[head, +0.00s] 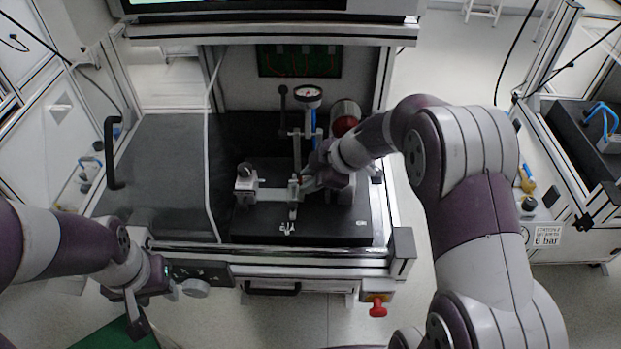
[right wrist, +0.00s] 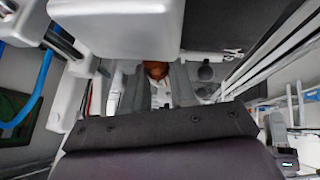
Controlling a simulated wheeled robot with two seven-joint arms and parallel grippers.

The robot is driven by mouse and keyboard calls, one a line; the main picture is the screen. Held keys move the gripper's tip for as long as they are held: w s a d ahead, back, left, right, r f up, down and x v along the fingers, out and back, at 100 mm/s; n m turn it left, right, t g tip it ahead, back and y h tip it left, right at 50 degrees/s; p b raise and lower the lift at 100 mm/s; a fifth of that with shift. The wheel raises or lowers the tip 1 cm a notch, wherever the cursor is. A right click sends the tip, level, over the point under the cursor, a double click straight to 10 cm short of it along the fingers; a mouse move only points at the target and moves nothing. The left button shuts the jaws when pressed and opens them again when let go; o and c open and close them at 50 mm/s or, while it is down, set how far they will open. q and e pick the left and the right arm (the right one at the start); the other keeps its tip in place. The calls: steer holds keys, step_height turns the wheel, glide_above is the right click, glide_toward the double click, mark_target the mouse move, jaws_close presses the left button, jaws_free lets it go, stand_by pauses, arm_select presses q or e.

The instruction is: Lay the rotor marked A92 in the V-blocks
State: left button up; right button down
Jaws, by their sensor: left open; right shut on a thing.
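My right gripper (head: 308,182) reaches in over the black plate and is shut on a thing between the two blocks. In the right wrist view, a copper-brown part, likely the rotor (right wrist: 157,70), shows between the dark fingers. My arm hides most of it in the head view, and no A92 mark is readable. A light grey block with a round knob, likely one V-block (head: 246,186), stands on the left of the plate. The other block (head: 341,188) is partly behind my gripper. Whether the shaft touches the V-blocks is unclear. My left gripper (head: 140,308) is open and empty, low in front of the bench.
A dial gauge (head: 308,97) on a post stands behind the blocks, with a red-faced cylinder (head: 344,118) beside it. The black plate (head: 335,226) has bare room at its front. A clear guard edge and dark cover (head: 160,170) lie left. A red knob (head: 377,307) sits below the front edge.

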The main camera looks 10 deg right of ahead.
stand_by(0.4)
steer(key=c, duration=0.8)
jaws_free()
steer(key=shift+f, duration=0.1)
steer(key=v, duration=1.2)
steer(key=shift+s+d+r, duration=0.1)
steer(key=shift+s+r, duration=0.05)
steer(key=shift+r, duration=0.2)
